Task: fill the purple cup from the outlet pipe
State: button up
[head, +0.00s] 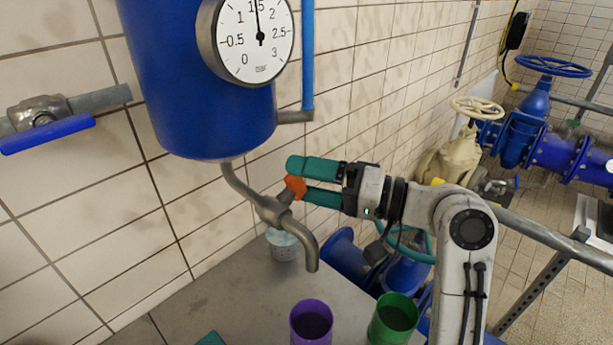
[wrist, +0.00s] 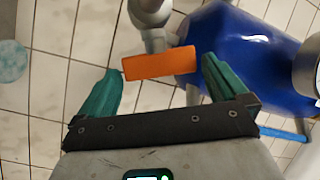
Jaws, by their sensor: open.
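The purple cup (head: 297,335) stands upright on the grey table at the bottom of the head view. Its inside looks dark, and I cannot tell what it holds. The outlet pipe (head: 312,250) curves down from the blue tank, and its mouth is above the cup in the picture. No stream shows. An orange tap handle (head: 294,186) sits on the pipe's valve. My gripper (head: 297,178) is open at the handle. In the wrist view the handle (wrist: 160,64) lies between the teal fingertips (wrist: 160,72), with a small gap on each side.
A green cup (head: 381,334) stands right of the purple one. A pale speckled cup (head: 284,246) stands behind the pipe. The blue tank (head: 200,90) with a gauge (head: 252,40) hangs above. Blue valves and pipes fill the right. The table's left part (head: 215,305) is mostly clear.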

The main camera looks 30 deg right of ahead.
jog(key=shift+w+a, duration=0.3)
jog(key=c, duration=0.8)
jog(key=m+h+p, duration=0.1)
jog(key=p, duration=0.4)
jog(key=shift+r+h+p, duration=0.35)
jog(key=shift+r+h, duration=0.05)
jog(key=shift+c, duration=0.2)
jog(key=shift+m+p, duration=0.4)
jog(key=shift+p, duration=0.05)
jog(key=shift+f+g+h+p, duration=0.25)
jog(key=shift+g+h+p, duration=0.05)
jog(key=shift+h+p, duration=0.15)
jog(key=o, duration=0.8)
